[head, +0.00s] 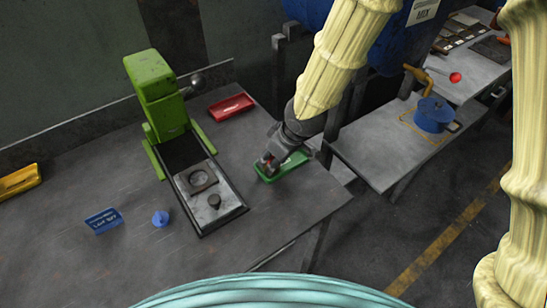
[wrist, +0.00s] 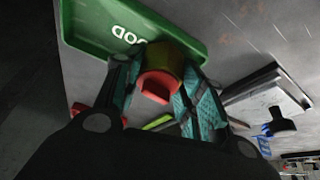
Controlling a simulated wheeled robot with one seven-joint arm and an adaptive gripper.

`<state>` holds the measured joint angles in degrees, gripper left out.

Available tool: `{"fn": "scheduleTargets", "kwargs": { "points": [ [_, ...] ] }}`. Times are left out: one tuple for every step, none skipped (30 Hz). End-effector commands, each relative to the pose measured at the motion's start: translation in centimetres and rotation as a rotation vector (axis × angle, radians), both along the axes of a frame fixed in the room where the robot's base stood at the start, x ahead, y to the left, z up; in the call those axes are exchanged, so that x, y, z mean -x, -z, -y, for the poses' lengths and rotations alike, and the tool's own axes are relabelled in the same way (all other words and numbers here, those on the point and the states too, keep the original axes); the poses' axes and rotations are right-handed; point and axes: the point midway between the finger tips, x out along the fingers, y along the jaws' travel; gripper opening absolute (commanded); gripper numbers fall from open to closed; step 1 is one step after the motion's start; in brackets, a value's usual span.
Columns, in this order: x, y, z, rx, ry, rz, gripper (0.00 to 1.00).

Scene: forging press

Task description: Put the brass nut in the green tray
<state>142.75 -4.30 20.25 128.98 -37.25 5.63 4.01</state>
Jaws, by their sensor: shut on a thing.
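The green tray (head: 298,158) sits near the right edge of the workbench. In the wrist view the green tray (wrist: 90,28) shows white lettering at the top left. My gripper (head: 268,163) is above the left end of the tray. In the wrist view my gripper (wrist: 158,88) has its teal-padded fingers shut on a brass-olive piece, seemingly the brass nut (wrist: 168,58), with a red part (wrist: 155,86) on its near side. The nut overlaps the tray's edge in that view; its height above the tray is unclear. In the head view my gripper largely hides it.
A green press (head: 160,95) with a dark bed (head: 225,205) stands left of the tray. A red tray (head: 231,105) lies behind. A side table (head: 370,150) holds a blue pot (head: 433,115).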

Motion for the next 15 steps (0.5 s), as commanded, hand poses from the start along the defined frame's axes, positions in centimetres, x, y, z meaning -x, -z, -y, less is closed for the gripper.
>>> {"fn": "scheduleTargets", "kwargs": {
  "points": [
    [-0.02, -0.02, -0.03, -0.001, 0.0, 0.001, 0.0],
    [-0.03, 0.05, -0.03, -0.001, 0.0, 0.001, 0.0],
    [-0.02, 0.16, -0.04, -0.001, 0.0, 0.001, 0.0],
    [-0.02, 0.23, -0.04, -0.001, 0.0, 0.001, 0.0],
    [-0.02, 0.29, -0.04, -0.001, 0.0, 0.001, 0.0],
    [0.0, 0.31, -0.03, 0.0, 0.0, 0.0, 0.43],
    [0.01, 0.27, -0.03, 0.0, 0.0, 0.0, 0.48],
    [0.01, 0.28, -0.02, 0.0, 0.0, 0.0, 0.54],
    [0.01, 0.28, -0.02, 0.0, 0.0, 0.0, 0.61],
    [0.01, 0.28, -0.02, 0.0, 0.0, 0.0, 0.61],
    [0.02, 0.28, -0.02, 0.0, 0.0, 0.0, 0.61],
    [0.02, 0.28, -0.02, 0.0, 0.0, 0.0, 0.61],
    [0.02, 0.28, -0.02, 0.0, 0.0, 0.0, 0.61],
    [0.02, 0.28, -0.02, 0.0, 0.0, 0.0, 0.61],
    [0.03, 0.28, -0.03, 0.0, 0.0, 0.0, 0.61]
  ]
}}
